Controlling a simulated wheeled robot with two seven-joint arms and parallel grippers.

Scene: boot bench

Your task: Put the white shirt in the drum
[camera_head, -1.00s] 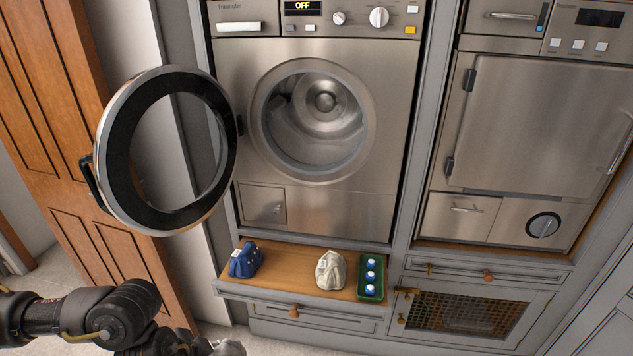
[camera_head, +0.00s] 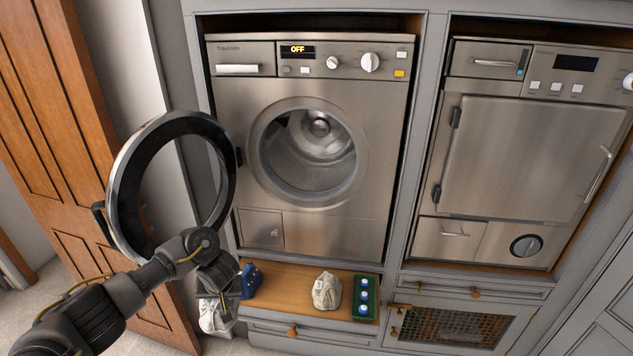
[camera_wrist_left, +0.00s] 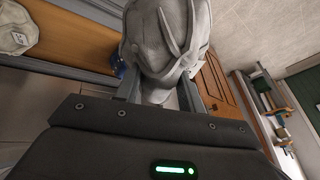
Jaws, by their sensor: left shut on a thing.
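My left gripper (camera_head: 214,296) is shut on a bundled white cloth, the white shirt (camera_head: 216,319), which hangs below the jaws, left of the pull-out shelf. In the left wrist view the shirt (camera_wrist_left: 165,40) fills the space between and beyond the fingers and looks grey-white in shade. The drum (camera_head: 310,150) of the washing machine is open and looks empty. It is above and to the right of the gripper. The round door (camera_head: 123,190) stands swung open to the left, behind my left arm. My right gripper is not in view.
The wooden shelf (camera_head: 290,283) below the machine holds a blue bundle (camera_head: 250,280), a cream bundle (camera_head: 327,291) and a green tray (camera_head: 364,312) with capsules. The door's rim and handle are close to my left forearm. The space before the drum is clear.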

